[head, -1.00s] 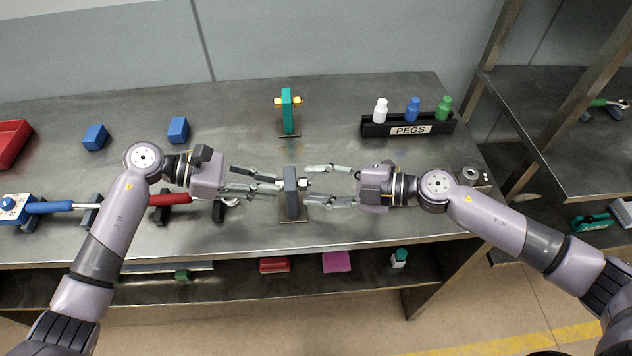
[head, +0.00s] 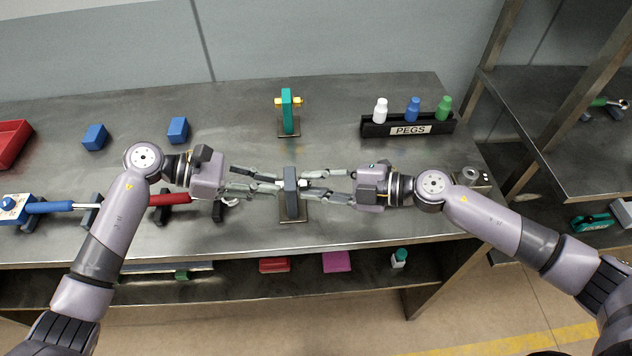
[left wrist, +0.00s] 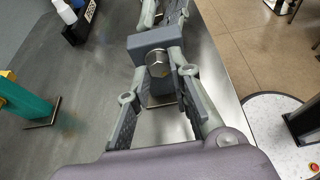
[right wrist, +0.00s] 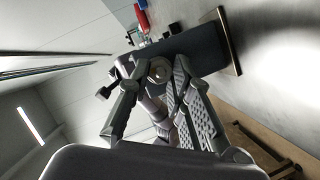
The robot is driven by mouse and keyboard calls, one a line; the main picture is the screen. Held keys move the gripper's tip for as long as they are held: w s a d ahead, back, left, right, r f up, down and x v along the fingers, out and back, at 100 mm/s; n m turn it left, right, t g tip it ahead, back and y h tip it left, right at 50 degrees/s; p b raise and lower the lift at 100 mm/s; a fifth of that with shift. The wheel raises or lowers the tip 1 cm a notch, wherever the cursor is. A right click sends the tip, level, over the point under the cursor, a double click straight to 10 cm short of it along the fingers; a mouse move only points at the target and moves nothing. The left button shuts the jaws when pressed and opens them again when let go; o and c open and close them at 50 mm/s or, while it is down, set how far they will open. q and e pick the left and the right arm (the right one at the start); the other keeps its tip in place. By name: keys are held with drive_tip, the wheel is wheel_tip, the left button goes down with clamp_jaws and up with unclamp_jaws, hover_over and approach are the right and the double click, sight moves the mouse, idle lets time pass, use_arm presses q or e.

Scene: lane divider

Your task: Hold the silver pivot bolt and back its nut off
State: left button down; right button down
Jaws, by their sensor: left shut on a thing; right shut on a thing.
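A dark grey upright block (head: 290,190) on a base plate stands at the front middle of the bench, with the silver pivot bolt through its top. In the left wrist view the bolt's silver hex head (left wrist: 158,64) sits between the fingertips of my left gripper (head: 277,182), which is shut on it from the left side. My right gripper (head: 306,186) is shut on the nut (right wrist: 160,71) on the block's right side. The fingers partly hide the nut in the head view.
A teal upright block (head: 288,110) with a yellow bolt stands behind. A black PEGS rack (head: 380,130) with white, blue and green pegs is at the back right. Blue blocks (head: 178,130) and a red-handled tool (head: 170,199) lie to the left.

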idle(0.4)
drive_tip(key=n, duration=0.1)
drive_tip(key=n+t+y, duration=0.1)
drive_tip(key=n, duration=0.1)
drive_tip(key=shift+s+f+n, duration=0.15)
drive_tip(key=shift+f+n, duration=0.05)
drive_tip(key=shift+n, duration=0.1)
drive_tip(key=n+y, duration=0.1)
drive_tip(key=n, duration=0.1)
drive_tip(key=n+t+y, duration=0.1)
drive_tip(key=n, duration=0.2)
drive_tip(key=shift+f+n+y, duration=0.2)
drive_tip(key=shift+n+y, duration=0.1)
idle(0.4)
drive_tip(key=c, duration=1.4)
unclamp_jaws()
drive_tip(key=shift+c, duration=0.2)
drive_tip(key=shift+d, duration=0.1)
drive_tip(key=v, duration=1.1)
drive_tip(key=shift+s+d+f, duration=0.1)
drive_tip(key=shift+s+d, duration=0.05)
drive_tip(key=shift+d, duration=0.2)
